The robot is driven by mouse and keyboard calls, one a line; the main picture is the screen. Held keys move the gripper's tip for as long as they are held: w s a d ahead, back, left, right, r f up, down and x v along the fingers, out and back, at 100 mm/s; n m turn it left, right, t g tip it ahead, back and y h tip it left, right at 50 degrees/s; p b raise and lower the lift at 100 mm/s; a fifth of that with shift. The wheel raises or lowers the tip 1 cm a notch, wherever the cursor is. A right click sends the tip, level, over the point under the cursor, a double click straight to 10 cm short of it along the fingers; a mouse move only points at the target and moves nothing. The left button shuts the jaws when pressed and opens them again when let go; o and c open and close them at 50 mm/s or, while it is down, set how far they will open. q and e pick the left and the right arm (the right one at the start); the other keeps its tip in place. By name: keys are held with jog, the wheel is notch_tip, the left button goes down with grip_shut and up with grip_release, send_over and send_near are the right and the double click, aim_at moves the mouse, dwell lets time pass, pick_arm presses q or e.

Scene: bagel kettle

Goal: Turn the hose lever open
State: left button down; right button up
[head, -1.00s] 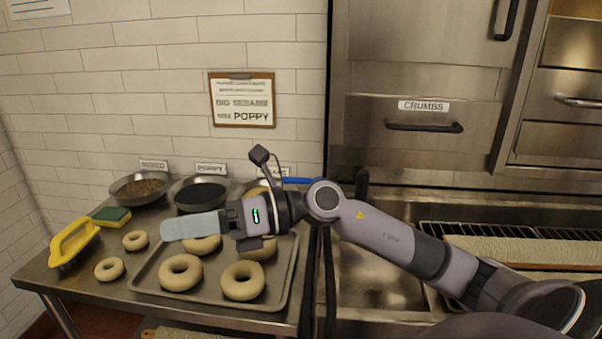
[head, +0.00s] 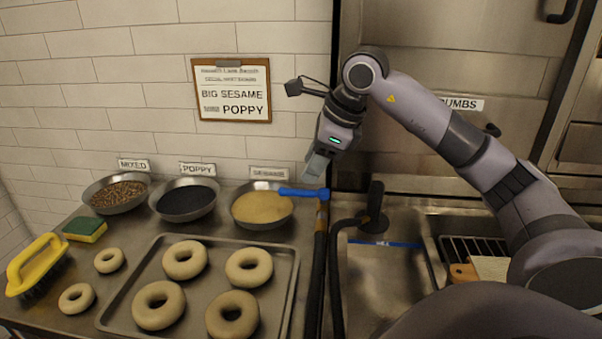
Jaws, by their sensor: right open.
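The hose lever (head: 300,192) is a blue handle on top of a dark upright hose pipe (head: 320,245) with a brass-coloured fitting (head: 322,200). The lever points left across the pipe, over the right rim of the sesame bowl. My right gripper (head: 314,173) is open and points down just above the lever. Its fingers overlap closely in this view, and I cannot tell whether they touch the lever. My left gripper is not in view.
Bowls of mixed seeds (head: 118,195), poppy (head: 186,203) and sesame (head: 262,207) stand along the wall. A tray (head: 203,246) of several bagels is in front. A yellow brush (head: 38,262) and sponge (head: 85,229) lie left. A sink basin (head: 385,290) is to the right.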

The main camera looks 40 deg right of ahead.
aim_at(298, 190)
jog(key=shift+w+d+p+x, duration=0.15)
jog(key=shift+p+x, duration=0.1)
jog(key=shift+x, duration=1.5)
jog(key=shift+w+d+p+x, duration=0.1)
jog(key=shift+p+x, duration=0.1)
jog(key=shift+x, duration=1.6)
grip_shut()
